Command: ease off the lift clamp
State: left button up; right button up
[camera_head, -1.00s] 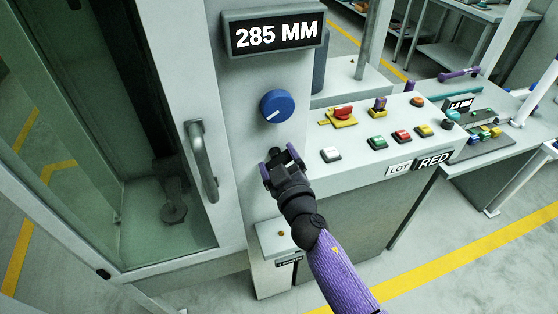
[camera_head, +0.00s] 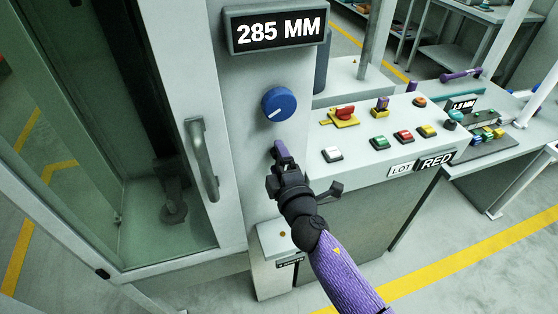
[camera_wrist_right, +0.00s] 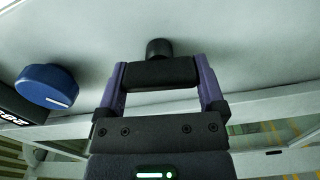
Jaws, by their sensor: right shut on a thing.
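My right gripper (camera_head: 281,160) is at the grey column, just below the blue knob. In the right wrist view its two purple fingers are closed on the ends of a black bar handle (camera_wrist_right: 160,72), which I take to be the lift clamp's handle. A short black stub (camera_wrist_right: 159,48) joins the bar's side to the column face. In the head view the gripper hides most of this handle. The blue knob (camera_head: 279,104) has a white line pointing lower left. The display (camera_head: 277,32) above reads 285 MM. My left gripper is not in view.
A glass door with a grey handle (camera_head: 203,160) stands left of the column. To the right, a sloped panel (camera_head: 350,165) carries several coloured buttons and a red switch (camera_head: 344,112). Signs on its front read LOT and RED. A bench with a purple item (camera_head: 461,75) stands behind.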

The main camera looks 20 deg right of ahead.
jog(key=shift+f+n, duration=0.1)
jog(key=shift+n, duration=0.3)
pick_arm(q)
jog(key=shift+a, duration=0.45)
pick_arm(e)
jog(key=shift+n, duration=0.4)
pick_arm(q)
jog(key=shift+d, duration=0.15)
pick_arm(e)
jog(key=o, duration=1)
jog(key=shift+c, duration=0.2)
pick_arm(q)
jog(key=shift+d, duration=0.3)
pick_arm(e)
jog(key=shift+s, duration=0.25)
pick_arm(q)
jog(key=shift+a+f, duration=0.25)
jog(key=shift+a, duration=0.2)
pick_arm(e)
jog(key=s, duration=0.9)
jog(key=shift+s+d, duration=0.15)
jog(key=shift+s, duration=0.05)
